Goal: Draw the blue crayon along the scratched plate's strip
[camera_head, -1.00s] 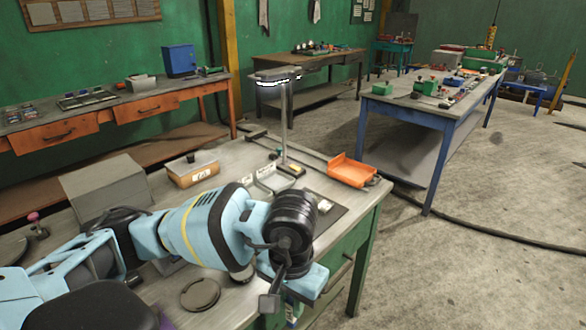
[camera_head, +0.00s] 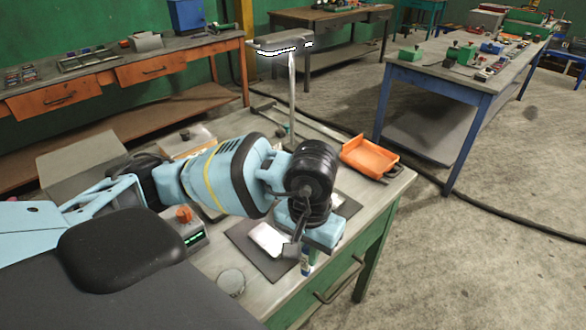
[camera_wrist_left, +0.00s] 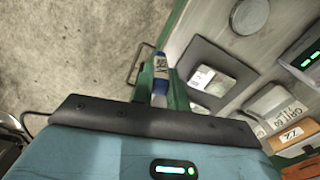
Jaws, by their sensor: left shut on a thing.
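My left gripper (camera_head: 306,247) is near the front right edge of the grey-topped workbench (camera_head: 212,257). In the left wrist view its green fingers (camera_wrist_left: 161,88) are shut on the crayon (camera_wrist_left: 160,66), a white stick with a blue band and a dark printed mark. The crayon's lower part shows below the gripper in the head view (camera_head: 307,264). A bright metal plate (camera_head: 267,238) lies on a dark mat (camera_head: 247,232), left of the gripper. It also shows in the left wrist view (camera_wrist_left: 208,80), with a pale label; crayon and plate look apart. I cannot make out scratches or the strip. My right gripper is not in view.
An orange tray (camera_head: 369,156) and a lamp (camera_head: 291,96) stand further back. A second dark mat (camera_head: 348,205) is partly hidden by my gripper.

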